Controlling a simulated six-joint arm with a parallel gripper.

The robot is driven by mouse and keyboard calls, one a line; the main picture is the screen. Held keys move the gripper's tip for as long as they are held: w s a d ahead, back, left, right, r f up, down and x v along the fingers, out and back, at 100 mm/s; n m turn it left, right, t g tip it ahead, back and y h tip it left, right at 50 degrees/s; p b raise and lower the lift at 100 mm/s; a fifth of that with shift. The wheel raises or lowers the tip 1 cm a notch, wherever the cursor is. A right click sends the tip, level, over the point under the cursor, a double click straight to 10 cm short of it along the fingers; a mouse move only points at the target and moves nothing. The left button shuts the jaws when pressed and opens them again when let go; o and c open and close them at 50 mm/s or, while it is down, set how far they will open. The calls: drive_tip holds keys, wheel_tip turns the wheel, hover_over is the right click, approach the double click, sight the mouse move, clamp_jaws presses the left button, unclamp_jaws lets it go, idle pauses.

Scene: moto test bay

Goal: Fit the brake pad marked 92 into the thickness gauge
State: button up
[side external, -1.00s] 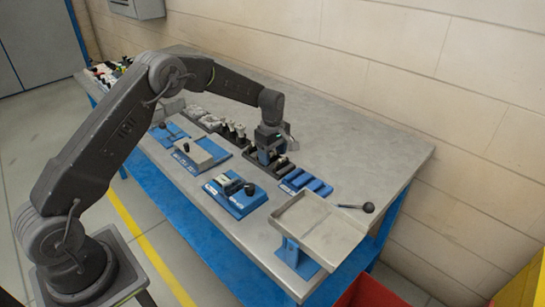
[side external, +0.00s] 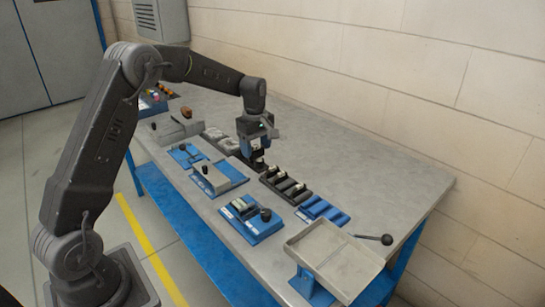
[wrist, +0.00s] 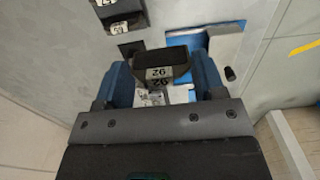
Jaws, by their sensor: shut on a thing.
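My gripper (side external: 257,158) is shut on a dark brake pad whose pale label reads 92, seen between the blue fingers in the wrist view (wrist: 166,67). In the side view the gripper points down above the bench, just behind and left of the black rack (side external: 285,186); the pad is barely visible there. Blue fixtures stand on the bench: one with a black knob and pale parts (side external: 252,218), one with a grey block (side external: 217,177). Their labels are too small to read, so I cannot tell which is the thickness gauge.
A blue slotted holder (side external: 323,208) and a grey tray (side external: 334,252) stand towards the right end, with a black-knobbed lever (side external: 386,239) beside the tray. Other labelled dark pieces (wrist: 116,20) show in the wrist view. The bench's back right is clear.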

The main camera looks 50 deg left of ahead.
drive_tip(key=s+d+f, duration=0.3)
drive_tip(key=s+d, duration=0.7)
drive_tip(key=shift+a+f, duration=0.15)
drive_tip(key=shift+f, duration=1.05)
drive_tip(key=shift+a+f, duration=0.1)
drive_tip(key=shift+f, duration=1.1)
drive_tip(key=shift+f, duration=0.6)
drive_tip(key=o, duration=1)
wheel_tip(320, 180, up, 7)
idle(0.8)
